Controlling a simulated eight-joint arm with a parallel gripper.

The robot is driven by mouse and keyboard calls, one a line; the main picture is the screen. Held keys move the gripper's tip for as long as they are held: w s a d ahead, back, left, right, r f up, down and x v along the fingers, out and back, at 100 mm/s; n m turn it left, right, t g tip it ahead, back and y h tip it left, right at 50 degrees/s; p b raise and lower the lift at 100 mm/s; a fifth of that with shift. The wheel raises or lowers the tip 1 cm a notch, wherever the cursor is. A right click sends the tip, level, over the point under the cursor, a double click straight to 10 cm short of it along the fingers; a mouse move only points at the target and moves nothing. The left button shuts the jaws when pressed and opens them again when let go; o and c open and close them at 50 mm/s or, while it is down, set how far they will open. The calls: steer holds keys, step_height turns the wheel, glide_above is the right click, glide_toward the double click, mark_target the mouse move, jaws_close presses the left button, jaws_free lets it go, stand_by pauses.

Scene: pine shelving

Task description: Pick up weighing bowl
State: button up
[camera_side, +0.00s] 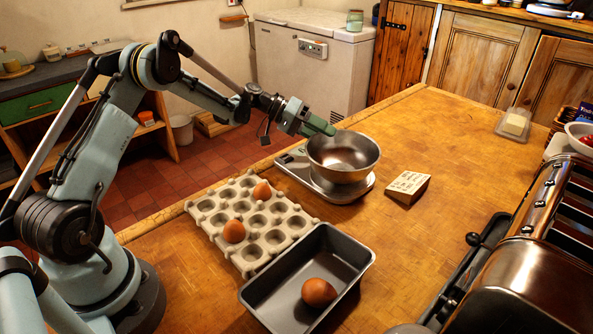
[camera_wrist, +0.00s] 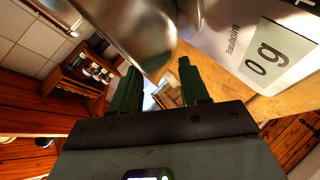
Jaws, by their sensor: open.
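The weighing bowl (camera_side: 345,174), a shiny steel bowl, sits upright on a flat kitchen scale (camera_side: 294,160) on the wooden table. My gripper (camera_side: 321,125) has green fingers and is at the bowl's far left rim, around rim height. In the wrist view the bowl (camera_wrist: 135,22) fills the top, just beyond the fingertips. There my gripper (camera_wrist: 158,68) is open, its two fingers apart with nothing held between them. The scale's display (camera_wrist: 272,54) reads 0 g. I cannot tell whether a finger touches the rim.
An egg tray (camera_side: 213,218) with two brown eggs lies left of the scale. A dark loaf tin (camera_side: 256,291) holding one egg (camera_side: 318,292) stands in front. A small card (camera_side: 408,187) stands right of the scale. A large toaster (camera_side: 520,265) fills the right front.

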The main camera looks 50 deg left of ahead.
steer(key=shift+w+d+f, duration=0.1)
steer(key=shift+w+d, duration=0.05)
steer(key=shift+c, duration=0.3)
jaws_close()
